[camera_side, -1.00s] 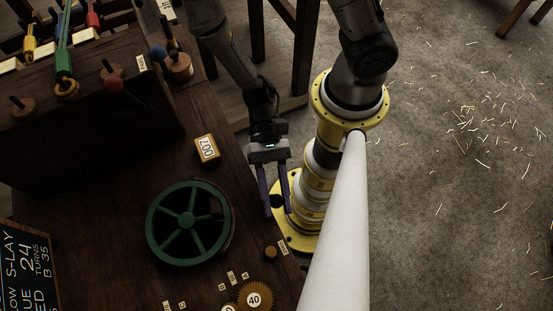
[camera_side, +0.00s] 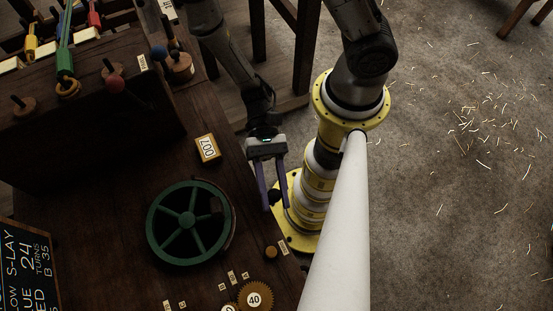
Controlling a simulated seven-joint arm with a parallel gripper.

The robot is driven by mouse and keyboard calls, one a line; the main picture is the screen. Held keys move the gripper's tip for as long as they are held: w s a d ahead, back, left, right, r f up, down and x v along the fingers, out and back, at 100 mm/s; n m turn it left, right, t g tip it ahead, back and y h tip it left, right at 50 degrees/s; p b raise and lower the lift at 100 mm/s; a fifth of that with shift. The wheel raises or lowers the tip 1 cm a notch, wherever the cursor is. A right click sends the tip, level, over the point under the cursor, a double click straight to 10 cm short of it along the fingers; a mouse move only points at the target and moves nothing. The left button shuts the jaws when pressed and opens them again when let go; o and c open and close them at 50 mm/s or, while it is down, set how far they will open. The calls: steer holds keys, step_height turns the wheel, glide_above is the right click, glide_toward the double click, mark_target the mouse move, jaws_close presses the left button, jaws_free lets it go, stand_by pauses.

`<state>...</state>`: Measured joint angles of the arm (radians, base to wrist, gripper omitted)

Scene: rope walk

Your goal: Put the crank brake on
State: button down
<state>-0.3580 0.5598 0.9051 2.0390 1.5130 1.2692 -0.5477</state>
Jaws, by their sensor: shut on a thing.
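My gripper (camera_side: 272,197) hangs at the right edge of the dark wooden bench, its two purple fingers pointing down. It is shut on a dark round knob (camera_side: 274,197), which shows small and dark between the fingertips. What the knob is attached to is hidden. A green spoked wheel (camera_side: 189,222) lies to the left, with a dark reddish curved piece along its right rim.
A numbered box (camera_side: 207,148) stands above the wheel. An orange knob (camera_side: 270,251) and brass gears (camera_side: 254,298) sit at the lower right of the bench. A chalkboard (camera_side: 30,262) stands at lower left. Pegs and coloured hooks crowd the upper left. A white tube crosses the right foreground.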

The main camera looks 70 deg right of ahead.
steer(key=w+d+g+y, duration=0.1)
steer(key=w+d+y, duration=0.1)
steer(key=shift+r+m+g+y, duration=0.15)
steer(key=shift+m+g+y, duration=0.15)
steer(key=shift+m, duration=0.1)
steer(key=shift+w+d+f, duration=0.2)
steer(key=shift+w+d, duration=0.4)
steer(key=shift+w+d+f, duration=0.2)
steer(key=shift+w+d, duration=0.35)
steer(key=shift+w, duration=0.05)
steer(key=shift+w+f, duration=0.1)
steer(key=c, duration=0.5)
jaws_free()
steer(key=shift+c, duration=0.2)
steer(key=shift+d, duration=0.1)
steer(key=v, duration=1.3)
steer(key=shift+w+d, duration=0.2)
steer(key=shift+d, duration=0.05)
